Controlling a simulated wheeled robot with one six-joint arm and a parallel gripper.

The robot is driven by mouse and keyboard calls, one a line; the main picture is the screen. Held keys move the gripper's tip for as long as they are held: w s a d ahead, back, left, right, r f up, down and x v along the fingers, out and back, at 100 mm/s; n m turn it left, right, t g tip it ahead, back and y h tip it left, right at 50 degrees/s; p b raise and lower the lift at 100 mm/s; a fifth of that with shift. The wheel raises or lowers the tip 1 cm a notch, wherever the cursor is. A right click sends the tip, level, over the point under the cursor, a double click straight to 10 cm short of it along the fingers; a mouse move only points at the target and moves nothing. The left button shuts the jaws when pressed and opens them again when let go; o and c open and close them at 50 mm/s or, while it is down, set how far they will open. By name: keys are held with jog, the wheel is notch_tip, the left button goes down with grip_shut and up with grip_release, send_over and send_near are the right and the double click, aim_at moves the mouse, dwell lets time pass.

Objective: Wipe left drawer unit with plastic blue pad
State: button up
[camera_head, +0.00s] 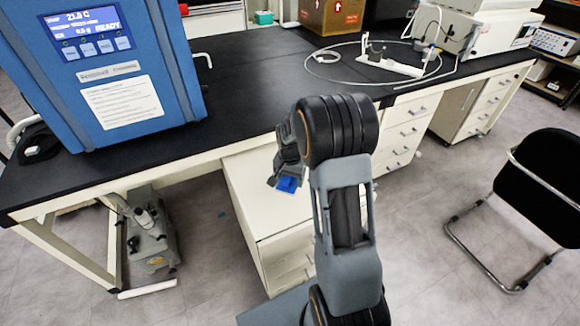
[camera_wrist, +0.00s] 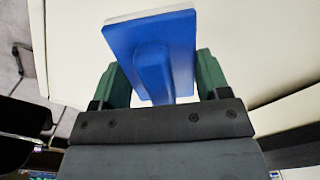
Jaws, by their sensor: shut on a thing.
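The plastic blue pad (camera_wrist: 120,42) has a blue back with a raised handle and a pale wiping face. My gripper (camera_wrist: 153,75) is shut on its handle, with a green finger on each side. In the head view my gripper (camera_head: 284,172) hangs over the white top of the left drawer unit, with a small part of the blue pad (camera_head: 287,184) showing below it. The left drawer unit (camera_head: 250,205) stands partly out from under the black bench. My arm hides its right side. I cannot tell whether the pad touches the top.
A black bench (camera_head: 255,80) runs behind the drawer unit, its edge close to my arm. A blue machine (camera_head: 130,75) stands on it at left. A second drawer unit (camera_head: 405,135) is under the bench at right. A black chair (camera_head: 545,185) stands at far right. A pump (camera_head: 150,235) is on the floor.

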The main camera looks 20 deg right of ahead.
jog(key=shift+r+p, duration=1.1)
jog(key=shift+r, duration=0.7)
